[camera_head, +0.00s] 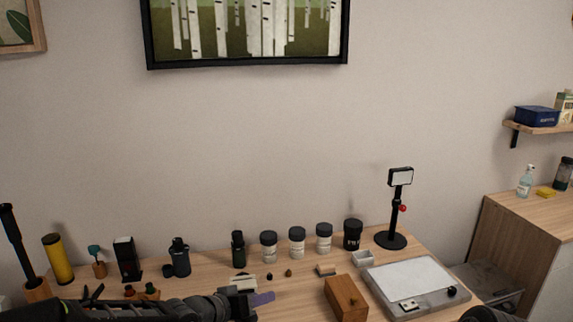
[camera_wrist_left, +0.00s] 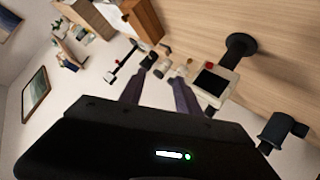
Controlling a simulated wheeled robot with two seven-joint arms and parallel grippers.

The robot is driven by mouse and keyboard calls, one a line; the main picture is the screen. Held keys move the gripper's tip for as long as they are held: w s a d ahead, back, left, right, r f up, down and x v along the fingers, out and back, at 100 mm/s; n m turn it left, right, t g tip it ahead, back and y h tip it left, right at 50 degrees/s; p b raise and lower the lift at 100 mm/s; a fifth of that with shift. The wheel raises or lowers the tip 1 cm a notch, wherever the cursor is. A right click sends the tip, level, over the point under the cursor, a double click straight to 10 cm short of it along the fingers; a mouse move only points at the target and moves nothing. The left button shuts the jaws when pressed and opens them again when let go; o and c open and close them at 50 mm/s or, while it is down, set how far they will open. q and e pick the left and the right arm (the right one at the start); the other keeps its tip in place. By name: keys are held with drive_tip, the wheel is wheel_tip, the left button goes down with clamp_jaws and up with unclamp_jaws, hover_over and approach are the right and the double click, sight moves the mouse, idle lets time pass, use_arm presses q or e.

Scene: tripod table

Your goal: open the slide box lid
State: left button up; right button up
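A brown wooden box (camera_head: 346,299), which I take to be the slide box, stands at the front of the table, right of my left gripper. It also shows at the top of the left wrist view (camera_wrist_left: 143,18). Whether its lid is shut cannot be made out. My left gripper (camera_head: 262,299) is low over the table, left of the box and apart from it. In the left wrist view its two dark fingers (camera_wrist_left: 158,88) are spread with nothing held between them.
A grey tray (camera_head: 447,297) lies right of the box, with a black stand (camera_head: 391,240) behind it. A small white block (camera_head: 243,283) is close behind my left gripper. Several dark-capped jars (camera_head: 297,242) line the back. Bottles stand at the left.

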use_arm(q)
drive_tip(key=s+f+n+g+y, duration=0.1)
drive_tip(key=s+f+g, duration=0.1)
drive_tip(key=s+f, duration=0.55)
drive_tip(key=s+f+n+g, duration=0.1)
drive_tip(key=s+f, duration=0.4)
drive_tip(key=f, duration=0.5)
drive_tip(key=s+f+g+y, duration=0.1)
drive_tip(key=s+f, duration=0.3)
drive_tip(key=s, duration=0.4)
drive_tip(key=s+f+n+g+y, duration=0.1)
drive_tip(key=s+f+g, duration=0.2)
drive_tip(key=s+f, duration=0.2)
drive_tip(key=s+f+g, duration=0.2)
drive_tip(key=s+f, duration=0.3)
drive_tip(key=s, duration=0.7)
drive_tip(key=shift+a+f+g+y, duration=0.2)
drive_tip(key=shift+a+g+y, duration=0.1)
drive_tip(key=shift+y, duration=0.1)
drive_tip(key=shift+w+d, duration=0.1)
